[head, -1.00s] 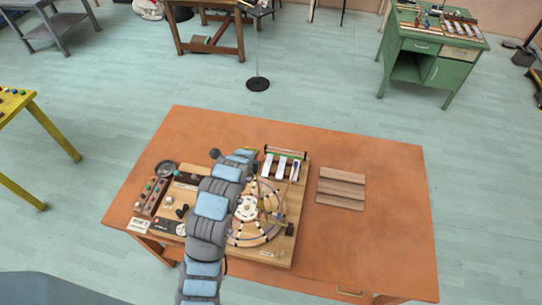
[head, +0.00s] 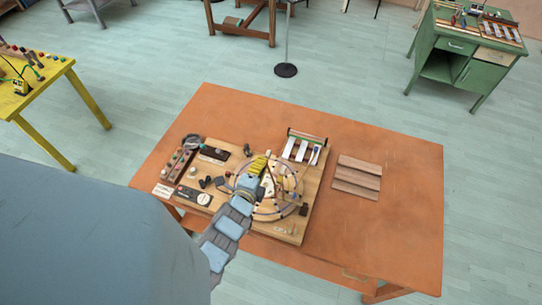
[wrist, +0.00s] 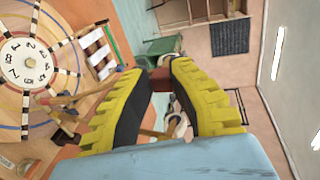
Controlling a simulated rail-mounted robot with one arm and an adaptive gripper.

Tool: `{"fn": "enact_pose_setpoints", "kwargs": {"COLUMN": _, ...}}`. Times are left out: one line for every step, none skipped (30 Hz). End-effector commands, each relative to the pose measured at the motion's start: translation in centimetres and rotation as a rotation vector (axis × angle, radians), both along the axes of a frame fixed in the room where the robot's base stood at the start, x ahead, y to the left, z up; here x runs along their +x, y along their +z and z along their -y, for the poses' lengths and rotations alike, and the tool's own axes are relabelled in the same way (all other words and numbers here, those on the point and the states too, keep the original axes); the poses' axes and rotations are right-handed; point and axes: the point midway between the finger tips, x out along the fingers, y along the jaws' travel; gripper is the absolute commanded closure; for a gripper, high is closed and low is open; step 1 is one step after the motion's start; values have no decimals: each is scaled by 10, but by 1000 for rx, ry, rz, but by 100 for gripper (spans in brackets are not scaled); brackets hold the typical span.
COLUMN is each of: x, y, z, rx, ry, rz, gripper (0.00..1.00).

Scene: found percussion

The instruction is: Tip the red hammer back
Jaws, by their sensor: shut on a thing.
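My gripper (wrist: 152,75) has yellow fingers with black pads. In the wrist view its tips close on a small red-brown block, which looks like the head of the red hammer (wrist: 160,80). The rest of that hammer is hidden behind the fingers. In the head view my gripper (head: 262,163) is over the board, near the round dial; the hammer cannot be made out there. The dial (wrist: 27,62) has numbers on a white hub and coloured rings around it. Thin wooden sticks (wrist: 62,99) stand beside it.
A wooden board (head: 252,229) with the dial, white bars (head: 301,150) and a strip of coloured knobs (head: 179,164) lies on the orange table (head: 390,235). Brown slats (head: 357,177) lie to the right. The table's right side is otherwise clear.

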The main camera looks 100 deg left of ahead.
Motion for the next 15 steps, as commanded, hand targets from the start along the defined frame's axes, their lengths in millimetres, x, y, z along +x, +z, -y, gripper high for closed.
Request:
{"fn": "enact_pose_setpoints", "kwargs": {"x": -4, "y": -9, "z": 7, "rx": 4, "ry": 8, "rz": 2, "gripper": 100}}
{"fn": "enact_pose_setpoints", "kwargs": {"x": -5, "y": -10, "z": 10, "rx": 14, "ry": 9, "rz": 3, "gripper": 100}}
{"fn": "enact_pose_setpoints", "kwargs": {"x": -5, "y": -10, "z": 14, "rx": 29, "ry": 10, "rz": 6, "gripper": 100}}
{"fn": "enact_pose_setpoints", "kwargs": {"x": -5, "y": -11, "z": 17, "rx": 40, "ry": 8, "rz": 6, "gripper": 100}}
{"fn": "enact_pose_setpoints", "kwargs": {"x": -5, "y": -12, "z": 19, "rx": 47, "ry": 9, "rz": 8, "gripper": 100}}
{"fn": "enact_pose_setpoints", "kwargs": {"x": -6, "y": -13, "z": 22, "rx": 58, "ry": 9, "rz": 7, "gripper": 100}}
{"fn": "enact_pose_setpoints", "kwargs": {"x": -6, "y": -13, "z": 24, "rx": 66, "ry": 9, "rz": 9, "gripper": 100}}
{"fn": "enact_pose_setpoints", "kwargs": {"x": -6, "y": -13, "z": 26, "rx": 75, "ry": 8, "rz": 10, "gripper": 100}}
{"fn": "enact_pose_setpoints", "kwargs": {"x": -6, "y": -13, "z": 28, "rx": 85, "ry": 7, "rz": 11, "gripper": 100}}
{"fn": "enact_pose_setpoints", "kwargs": {"x": -6, "y": -13, "z": 29, "rx": 91, "ry": 8, "rz": 13, "gripper": 100}}
{"fn": "enact_pose_setpoints", "kwargs": {"x": -6, "y": -13, "z": 30, "rx": 96, "ry": 7, "rz": 13, "gripper": 100}}
{"fn": "enact_pose_setpoints", "kwargs": {"x": -6, "y": -14, "z": 32, "rx": 102, "ry": 8, "rz": 13, "gripper": 100}}
{"fn": "enact_pose_setpoints", "kwargs": {"x": -6, "y": -14, "z": 32, "rx": 106, "ry": 7, "rz": 14, "gripper": 100}}
{"fn": "enact_pose_setpoints", "kwargs": {"x": -6, "y": -14, "z": 33, "rx": 110, "ry": 7, "rz": 15, "gripper": 100}}
{"fn": "enact_pose_setpoints", "kwargs": {"x": -6, "y": -14, "z": 34, "rx": 114, "ry": 6, "rz": 15, "gripper": 100}}
